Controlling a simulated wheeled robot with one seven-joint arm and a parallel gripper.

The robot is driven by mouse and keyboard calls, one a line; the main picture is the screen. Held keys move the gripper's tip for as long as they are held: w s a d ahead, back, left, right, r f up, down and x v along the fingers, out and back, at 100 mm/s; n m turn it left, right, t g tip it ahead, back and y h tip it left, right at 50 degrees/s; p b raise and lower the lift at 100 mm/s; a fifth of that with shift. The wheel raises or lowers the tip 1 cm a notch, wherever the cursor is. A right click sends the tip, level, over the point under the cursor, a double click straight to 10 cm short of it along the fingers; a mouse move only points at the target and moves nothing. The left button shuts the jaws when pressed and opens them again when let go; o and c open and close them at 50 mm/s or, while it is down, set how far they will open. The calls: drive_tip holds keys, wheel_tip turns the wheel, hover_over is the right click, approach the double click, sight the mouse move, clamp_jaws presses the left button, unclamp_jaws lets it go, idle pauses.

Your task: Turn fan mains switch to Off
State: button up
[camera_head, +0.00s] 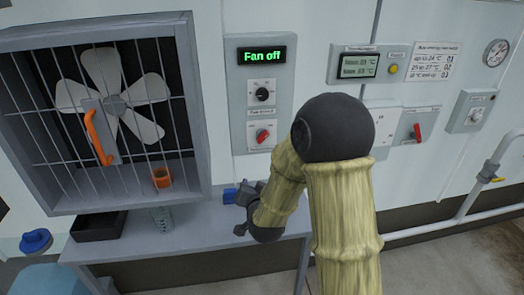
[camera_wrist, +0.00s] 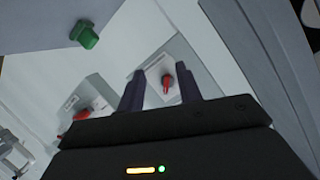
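The fan panel (camera_head: 283,80) is a grey plate with a green "Fan off" display (camera_head: 262,56). Below the display are a black rotary knob (camera_head: 262,94) and a red-handled switch (camera_head: 262,135), whose label is too small to read. My gripper (camera_head: 238,197) is below this panel, in front of the wall, partly hidden by my arm. In the wrist view my gripper (camera_wrist: 160,88) has its two dark fingers apart. A red handle on a pale plate (camera_wrist: 167,82) shows between them, with no contact visible. I cannot tell which switch that is.
A barred fan housing (camera_head: 110,110) with an orange handle (camera_head: 97,138) is at left. A black tray (camera_head: 98,227) lies on the bench (camera_head: 190,240). Another red switch (camera_head: 416,133) is at right. The wrist view shows a green knob (camera_wrist: 86,35) and another red handle (camera_wrist: 82,114).

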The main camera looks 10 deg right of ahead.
sight(263, 140)
drive_tip(key=m+t+h+b, duration=0.1)
drive_tip(key=m+t+h, duration=0.1)
drive_tip(key=f+m+t+h+b, duration=0.1)
drive_tip(key=m+t+h, duration=0.1)
drive_tip(key=w+d+m+t+h+b, duration=0.1)
drive_tip(key=m+t+h+b, duration=0.1)
drive_tip(key=m, duration=0.1)
drive_tip(key=shift+f, duration=0.15)
drive_tip(key=p+x, duration=0.4)
drive_tip(key=x, duration=1.3)
drive_tip(key=shift+w+d, duration=0.1)
clamp_jaws()
